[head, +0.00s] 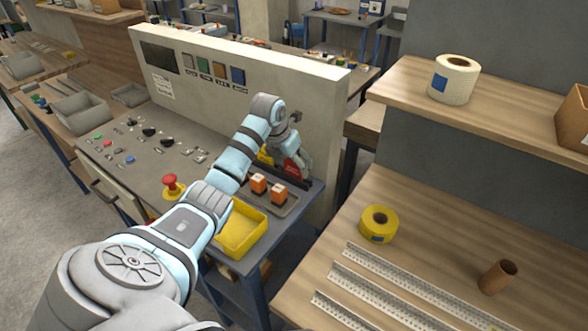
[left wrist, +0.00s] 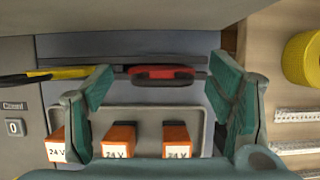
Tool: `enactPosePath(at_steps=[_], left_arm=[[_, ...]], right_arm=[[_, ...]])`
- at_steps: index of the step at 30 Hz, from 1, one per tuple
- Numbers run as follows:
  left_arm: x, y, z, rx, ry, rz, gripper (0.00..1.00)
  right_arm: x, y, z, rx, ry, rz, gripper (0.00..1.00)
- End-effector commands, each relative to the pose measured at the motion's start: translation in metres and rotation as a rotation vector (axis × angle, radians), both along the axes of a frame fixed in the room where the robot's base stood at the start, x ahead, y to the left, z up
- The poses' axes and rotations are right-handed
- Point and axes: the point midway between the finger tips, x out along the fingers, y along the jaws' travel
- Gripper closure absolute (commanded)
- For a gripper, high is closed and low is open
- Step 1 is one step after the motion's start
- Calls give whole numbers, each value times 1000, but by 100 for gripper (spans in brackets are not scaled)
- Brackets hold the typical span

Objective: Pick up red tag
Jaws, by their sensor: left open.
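The red tag (head: 292,170) stands in a dark slot strip at the back of the grey bench, close to the beige panel. In the left wrist view the red tag (left wrist: 161,76) lies beyond the tray, between my fingers in the picture. My left gripper (head: 296,164) is over the tag; its green fingers are spread wide, one on each side of it, with no visible contact. The left gripper (left wrist: 165,90) holds nothing. The tag's lower part is hidden. My right gripper is not in view.
A grey tray (head: 288,203) with orange 24 V blocks (head: 278,194) sits just in front of the tag. A yellow bin (head: 241,232) and a red stop button (head: 172,184) are nearer. The beige panel (head: 325,120) rises close behind. A wooden shelf with yellow tape (head: 378,224) is right.

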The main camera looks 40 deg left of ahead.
Motion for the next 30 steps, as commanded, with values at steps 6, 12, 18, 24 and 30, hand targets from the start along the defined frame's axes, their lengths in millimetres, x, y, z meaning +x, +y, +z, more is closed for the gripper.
enactPosePath(at_steps=[6,12,18,24,30], left_arm=[[6,0,-14,0,-1,-2,25],[6,-1,-14,0,-1,-3,43],[6,-1,-13,0,-1,-3,70],[6,-1,-13,-1,-1,-4,70],[7,-1,-3,1,-2,-4,70]], right_arm=[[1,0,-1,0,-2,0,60],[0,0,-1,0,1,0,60],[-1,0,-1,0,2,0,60],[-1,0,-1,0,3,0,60],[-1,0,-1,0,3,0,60]])
